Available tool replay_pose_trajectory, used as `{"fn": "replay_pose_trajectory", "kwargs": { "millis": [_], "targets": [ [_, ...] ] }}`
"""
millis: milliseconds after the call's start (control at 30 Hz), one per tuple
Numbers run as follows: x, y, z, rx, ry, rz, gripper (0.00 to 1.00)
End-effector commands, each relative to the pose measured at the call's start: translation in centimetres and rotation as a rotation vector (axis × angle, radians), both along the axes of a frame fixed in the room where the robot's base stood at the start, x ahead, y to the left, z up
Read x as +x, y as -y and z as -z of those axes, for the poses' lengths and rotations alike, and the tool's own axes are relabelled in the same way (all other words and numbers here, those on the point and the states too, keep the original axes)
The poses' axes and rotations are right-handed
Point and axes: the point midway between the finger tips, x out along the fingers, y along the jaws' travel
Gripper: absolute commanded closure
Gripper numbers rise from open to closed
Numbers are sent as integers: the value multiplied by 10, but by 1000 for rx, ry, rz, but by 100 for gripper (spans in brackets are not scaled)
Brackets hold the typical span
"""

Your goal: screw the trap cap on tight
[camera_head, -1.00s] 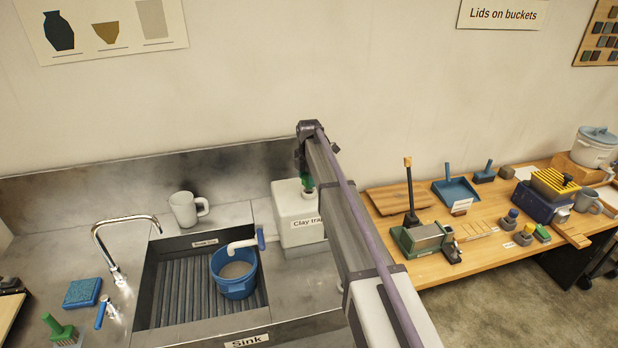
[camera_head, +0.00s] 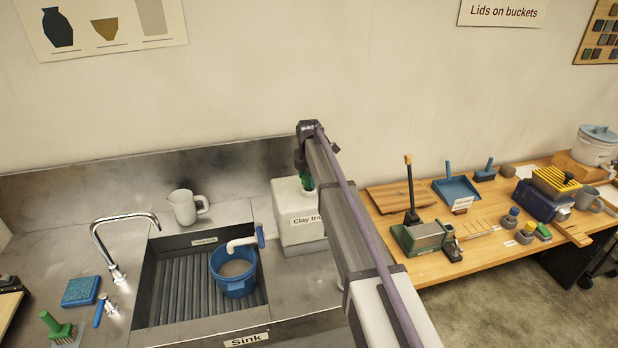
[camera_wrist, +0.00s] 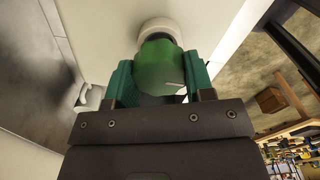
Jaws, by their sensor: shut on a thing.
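The clay trap (camera_head: 300,228) is a white box with a "Clay trap" label, standing on the steel counter right of the sink. Its green cap (camera_wrist: 160,68) sits at the white neck (camera_wrist: 160,28) of the trap in the wrist view. My gripper (camera_wrist: 160,80) is shut on the cap, with a green finger on each side of it. A pale line marks the cap's right side. In the head view the cap (camera_head: 307,181) shows only in part behind my arm. How tightly it is seated cannot be told.
A sink (camera_head: 180,290) holds a blue bucket (camera_head: 235,285) under a white pipe with a blue handle (camera_head: 261,236). A grey jug (camera_head: 183,207) stands behind the sink. A wooden bench (camera_head: 440,262) with tools is at the right.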

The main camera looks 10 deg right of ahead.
Motion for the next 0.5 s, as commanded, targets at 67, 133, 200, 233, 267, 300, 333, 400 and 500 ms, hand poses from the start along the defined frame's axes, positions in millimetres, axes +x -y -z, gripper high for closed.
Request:
{"fn": "replay_pose_trajectory", "kwargs": {
  "millis": [67, 133, 200, 233, 267, 300, 333, 400, 500],
  "targets": [
    [0, 0, 3, 0, 0, 0, 99],
    [0, 0, 5, 0, 0, 0, 99],
    [0, 0, 7, 0, 0, 0, 99],
    [0, 0, 8, 0, 0, 0, 99],
    [0, 0, 8, 0, 0, 0, 99],
    [0, 0, 9, 0, 0, 0, 99],
    [0, 0, 10, 0, 0, 0, 99],
    [0, 0, 12, 0, 0, 0, 99],
    [0, 0, 14, 0, 0, 0, 99]
  ]
}}
